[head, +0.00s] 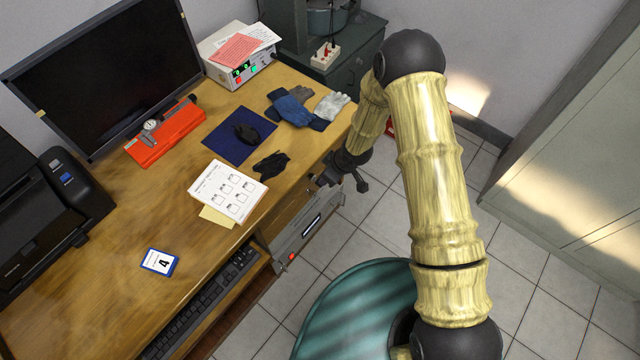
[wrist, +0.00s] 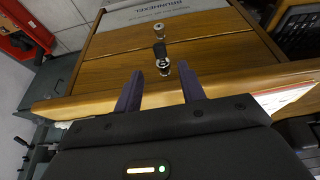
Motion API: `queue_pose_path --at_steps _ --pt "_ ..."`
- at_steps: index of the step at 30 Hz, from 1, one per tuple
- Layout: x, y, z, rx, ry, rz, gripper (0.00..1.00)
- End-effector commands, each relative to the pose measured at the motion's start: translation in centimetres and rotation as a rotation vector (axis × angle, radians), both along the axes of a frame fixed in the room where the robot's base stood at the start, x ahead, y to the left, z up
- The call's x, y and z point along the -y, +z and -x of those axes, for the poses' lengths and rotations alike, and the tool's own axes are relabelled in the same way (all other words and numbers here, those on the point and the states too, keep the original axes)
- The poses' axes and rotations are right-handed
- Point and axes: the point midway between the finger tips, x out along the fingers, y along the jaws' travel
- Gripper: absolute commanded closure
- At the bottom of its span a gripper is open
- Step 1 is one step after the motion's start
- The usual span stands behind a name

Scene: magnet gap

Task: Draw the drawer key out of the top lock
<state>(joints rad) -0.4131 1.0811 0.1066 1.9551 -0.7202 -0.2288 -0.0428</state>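In the wrist view, the wooden drawer fronts (wrist: 110,72) fill the middle, seen upside down. The top lock (wrist: 163,69) is a silver round fitting near the desk's edge. A key with a dark head (wrist: 159,50) shows at this lock. A second silver lock (wrist: 158,29) sits on the drawer beyond it. My gripper (wrist: 160,68) is open, its two dark purple fingers apart, one on each side of the top lock. Nothing is held between them. In the head view, my gripper (head: 328,177) is at the desk's right end, where my arm partly hides it; the key is not clear there.
The desk top edge (wrist: 80,104) runs close under the fingers in the wrist view. A grey drawer (head: 305,228) is below the wooden ones. A green round seat (head: 350,310) stands on the tiled floor near the drawers.

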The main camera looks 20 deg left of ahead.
Motion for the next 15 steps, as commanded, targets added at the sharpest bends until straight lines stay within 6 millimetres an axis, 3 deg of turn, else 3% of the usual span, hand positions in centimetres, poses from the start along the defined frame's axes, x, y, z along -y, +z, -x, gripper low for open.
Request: queue_pose_path --at_steps 1,15 --pt "-0.2 -1.0 -0.1 0.0 0.001 0.0 0.6" --pt "-2.1 -6.3 -0.8 -0.002 -0.002 -0.001 0.6"
